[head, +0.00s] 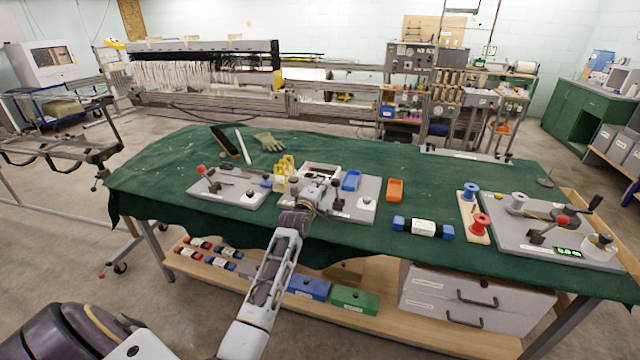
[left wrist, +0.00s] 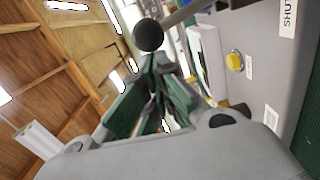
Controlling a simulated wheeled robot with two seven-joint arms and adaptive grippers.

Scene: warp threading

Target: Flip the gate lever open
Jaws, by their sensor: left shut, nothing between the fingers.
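The gate lever has a round black knob (left wrist: 148,36) on a grey rod in the left wrist view, and the rod runs off to the upper right. In the head view, a black-knobbed lever (head: 337,183) stands on the middle grey board (head: 361,215). My left gripper (head: 319,184) reaches over this board from the front. In the left wrist view, its green-padded fingers (left wrist: 158,62) are shut and empty, with their tips close by the knob. I cannot tell whether they touch it. My right gripper is not in view.
A yellow button (left wrist: 234,62) and a label reading SHUT (left wrist: 288,14) are on the board. A board with a red-knobbed lever (head: 201,170) lies left. The green tabletop (head: 440,180) has free room.

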